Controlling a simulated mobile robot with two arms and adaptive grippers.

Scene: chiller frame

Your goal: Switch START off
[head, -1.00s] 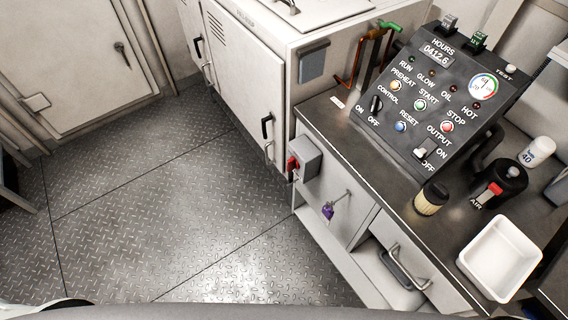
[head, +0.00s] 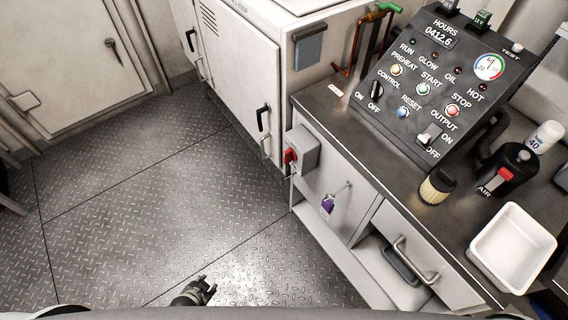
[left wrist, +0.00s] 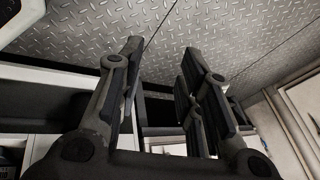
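In the head view the dark sloped control panel (head: 425,85) stands on the counter at right. My left gripper (head: 203,283) shows low over the floor, far from the panel. In the left wrist view its fingers (left wrist: 160,75) are apart with nothing between them. My right gripper is out of view.
A grey box with a red switch handle (head: 290,156) and a key with a purple tag (head: 328,203) stick out from the cabinet front. A filter (head: 437,187), a black canister (head: 511,168) and a white tray (head: 512,248) stand on the counter. The tread-plate floor (head: 150,200) is clear.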

